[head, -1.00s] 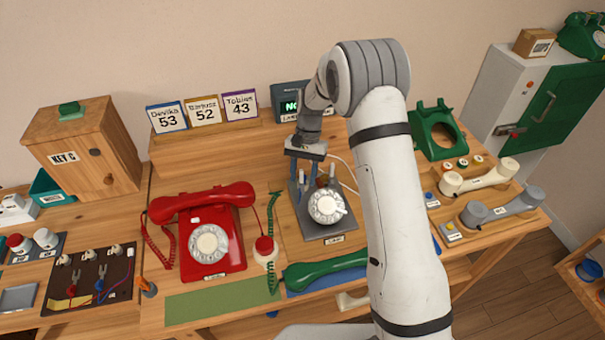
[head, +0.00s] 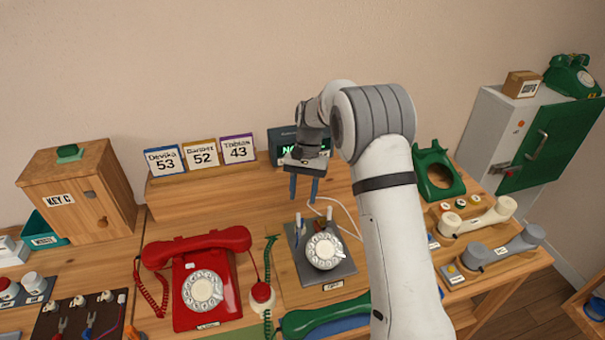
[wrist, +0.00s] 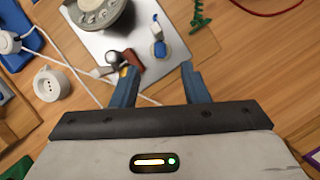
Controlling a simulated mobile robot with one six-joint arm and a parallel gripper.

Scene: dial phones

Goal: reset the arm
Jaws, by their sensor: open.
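My gripper (head: 304,188) is open and empty in the head view, its two blue fingers pointing down above the bench behind a grey dial plate (head: 340,272). The plate carries a white rotary dial (head: 324,251) and a few small upright parts. In the wrist view my gripper (wrist: 158,85) has its fingers apart, with nothing held between them. The grey plate (wrist: 100,45) and part of the dial (wrist: 97,12) lie beyond the fingertips, with a red-and-dark piece and a blue-and-white piece near its edge.
A red dial phone (head: 205,280) stands left of the plate. A green handset (head: 325,316) lies in front. A wooden key box (head: 80,195) is at far left. A green phone shell (head: 437,172) and handsets are right. A display (head: 300,147) stands behind my gripper.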

